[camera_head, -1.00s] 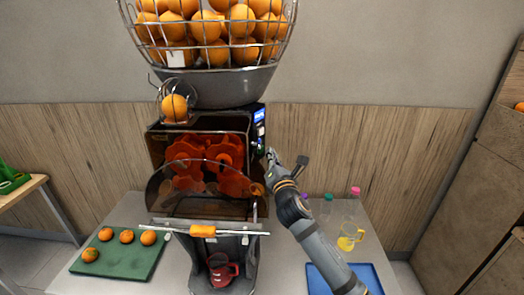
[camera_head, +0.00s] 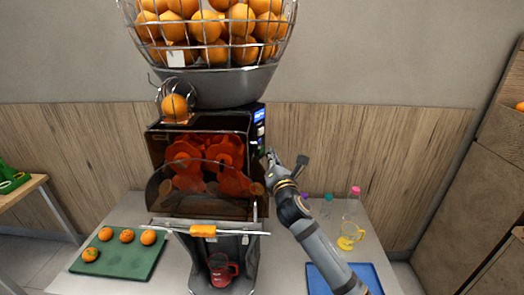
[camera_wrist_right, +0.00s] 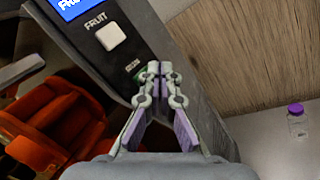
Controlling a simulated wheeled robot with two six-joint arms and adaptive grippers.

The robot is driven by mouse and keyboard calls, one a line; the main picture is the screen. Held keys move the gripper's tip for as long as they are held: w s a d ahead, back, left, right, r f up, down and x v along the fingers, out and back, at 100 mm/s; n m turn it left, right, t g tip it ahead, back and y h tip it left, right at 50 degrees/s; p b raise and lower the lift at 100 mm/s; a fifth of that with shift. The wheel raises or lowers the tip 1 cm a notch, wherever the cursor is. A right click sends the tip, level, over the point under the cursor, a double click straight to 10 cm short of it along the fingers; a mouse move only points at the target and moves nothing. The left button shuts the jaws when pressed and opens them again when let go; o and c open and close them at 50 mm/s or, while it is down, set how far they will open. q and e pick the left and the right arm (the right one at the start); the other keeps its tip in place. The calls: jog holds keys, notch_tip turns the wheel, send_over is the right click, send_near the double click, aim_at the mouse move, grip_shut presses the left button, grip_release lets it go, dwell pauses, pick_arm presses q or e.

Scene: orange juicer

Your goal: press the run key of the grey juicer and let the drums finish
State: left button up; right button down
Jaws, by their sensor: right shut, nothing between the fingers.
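The grey juicer (camera_head: 222,90) stands in the middle of the head view, with orange-red drums (camera_head: 205,160) behind a clear cover. Its side panel (camera_head: 258,127) has a lit blue screen. In the right wrist view the panel (camera_wrist_right: 85,50) shows the screen, a pale square key (camera_wrist_right: 110,36) under the word FRUIT, and a small green label below it. My right gripper (camera_head: 270,153) is shut and empty. Its fingertips (camera_wrist_right: 160,66) are at the panel's lower part, below the square key; I cannot tell if they touch it. They hide what lies behind them. My left gripper is not in view.
A red jug (camera_head: 220,270) stands under the spout. A green board (camera_head: 120,258) with several oranges lies left. A blue mat (camera_head: 375,275), a yellow-bottomed pitcher (camera_head: 349,238) and capped bottles stand right. A wire basket (camera_head: 210,35) of oranges tops the juicer.

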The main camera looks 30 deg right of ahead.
jog(key=shift+w, duration=0.1)
jog(key=shift+w+a+p, duration=0.2)
jog(key=shift+w+p, duration=0.1)
jog(key=shift+w+r+p, duration=0.15)
jog(key=shift+w+p, duration=0.05)
jog(key=shift+p, duration=0.15)
dwell(1.6)
jog(key=shift+s, duration=0.1)
jog(key=shift+s+a+f, duration=0.1)
jog(key=shift+s+f, duration=0.05)
jog(key=shift+f, duration=0.25)
jog(key=shift+s, duration=0.15)
